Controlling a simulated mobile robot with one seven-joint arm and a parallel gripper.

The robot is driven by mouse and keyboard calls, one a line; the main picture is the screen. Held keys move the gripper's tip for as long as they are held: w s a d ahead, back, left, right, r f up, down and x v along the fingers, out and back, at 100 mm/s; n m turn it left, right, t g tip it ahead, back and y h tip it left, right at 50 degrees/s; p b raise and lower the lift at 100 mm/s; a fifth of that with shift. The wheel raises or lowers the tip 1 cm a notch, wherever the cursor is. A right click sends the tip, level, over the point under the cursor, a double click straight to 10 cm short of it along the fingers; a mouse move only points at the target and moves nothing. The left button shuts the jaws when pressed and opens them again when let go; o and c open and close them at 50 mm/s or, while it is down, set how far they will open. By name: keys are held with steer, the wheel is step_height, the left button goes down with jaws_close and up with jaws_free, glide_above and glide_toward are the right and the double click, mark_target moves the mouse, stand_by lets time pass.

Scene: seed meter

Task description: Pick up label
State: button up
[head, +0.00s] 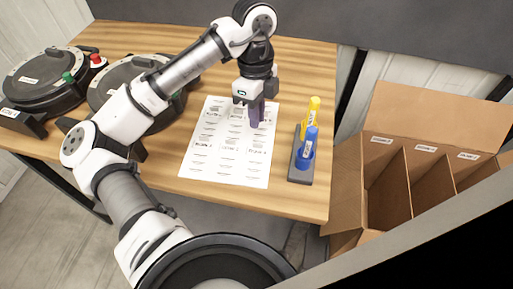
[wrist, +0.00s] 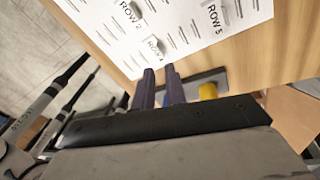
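A white sheet of labels (head: 225,165) lies on the wooden table, printed with several rows of small text and bolder row names. In the wrist view the sheet (wrist: 180,40) shows the labels "ROW 2" (wrist: 130,22), "ROW 5" (wrist: 213,20) and one smaller, probably "ROW 4" (wrist: 153,46). My gripper (head: 256,122) points down over the right upper part of the sheet. Its two dark purple fingers (wrist: 160,85) stand a little apart in the wrist view, with nothing visible between them. I cannot tell whether the tips touch the sheet.
A dark stand (head: 300,176) right of the sheet holds a blue marker (head: 307,146) and a yellow marker (head: 311,113). Two round dark seed meters (head: 42,80) (head: 125,78) sit at the left. An open cardboard box (head: 425,115) with labelled compartments stands right of the table.

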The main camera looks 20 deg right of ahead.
steer(key=shift+s+f+p, duration=0.2)
steer(key=shift+s+f, duration=0.05)
steer(key=shift+f, duration=1.05)
steer(key=shift+s+f+p, duration=0.25)
steer(key=shift+f, duration=1)
steer(key=shift+s+f+p, duration=0.2)
steer(key=shift+s+f, duration=0.05)
steer(key=shift+f, duration=1.05)
steer(key=shift+c, duration=0.3)
jaws_close()
